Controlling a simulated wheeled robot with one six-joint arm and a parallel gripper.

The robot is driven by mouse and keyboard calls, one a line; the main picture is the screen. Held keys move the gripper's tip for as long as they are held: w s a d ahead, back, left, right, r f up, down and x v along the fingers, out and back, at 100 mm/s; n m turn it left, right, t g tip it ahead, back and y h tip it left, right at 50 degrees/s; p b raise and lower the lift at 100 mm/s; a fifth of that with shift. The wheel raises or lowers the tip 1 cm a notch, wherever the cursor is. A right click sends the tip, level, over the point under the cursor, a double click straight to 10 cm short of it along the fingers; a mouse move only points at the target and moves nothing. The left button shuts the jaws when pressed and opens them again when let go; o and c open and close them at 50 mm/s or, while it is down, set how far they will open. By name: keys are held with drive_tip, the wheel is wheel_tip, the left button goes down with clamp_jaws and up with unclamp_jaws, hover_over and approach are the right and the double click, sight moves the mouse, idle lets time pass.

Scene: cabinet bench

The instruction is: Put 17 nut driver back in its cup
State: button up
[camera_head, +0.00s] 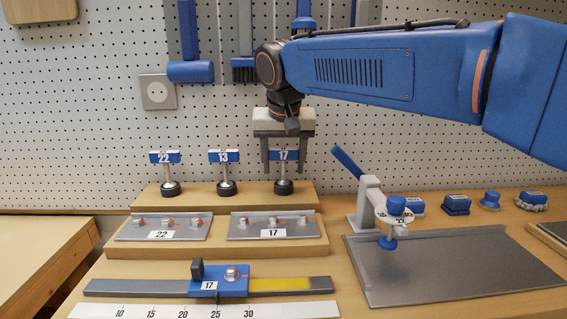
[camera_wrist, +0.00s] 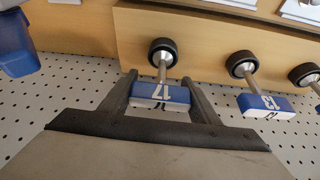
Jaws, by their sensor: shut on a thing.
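The 17 nut driver (camera_head: 284,157) has a blue and white T-handle marked 17 and a metal shaft. It stands upright at the right end of the upper wooden step, its lower end in a black round cup (camera_head: 284,187). My gripper (camera_head: 284,168) points down from above with its fingers on either side of the handle, shut on it. In the wrist view the handle (camera_wrist: 160,94) sits between the two dark fingers, and the shaft runs to the black cup (camera_wrist: 162,52). How deep the shaft sits in the cup is hidden.
The 13 nut driver (camera_head: 224,157) and the 22 nut driver (camera_head: 165,158) stand in cups to the left. Grey trays (camera_head: 240,236) with nuts lie on the lower step. A gauge with a blue slider (camera_head: 234,283) lies in front. A clamp (camera_head: 370,200) and metal plate (camera_head: 450,265) are right.

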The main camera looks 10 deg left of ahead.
drive_tip(key=o, duration=1.3)
drive_tip(key=shift+o, duration=0.2)
drive_tip(key=v, duration=1.7)
drive_tip(key=shift+s+r, duration=0.2)
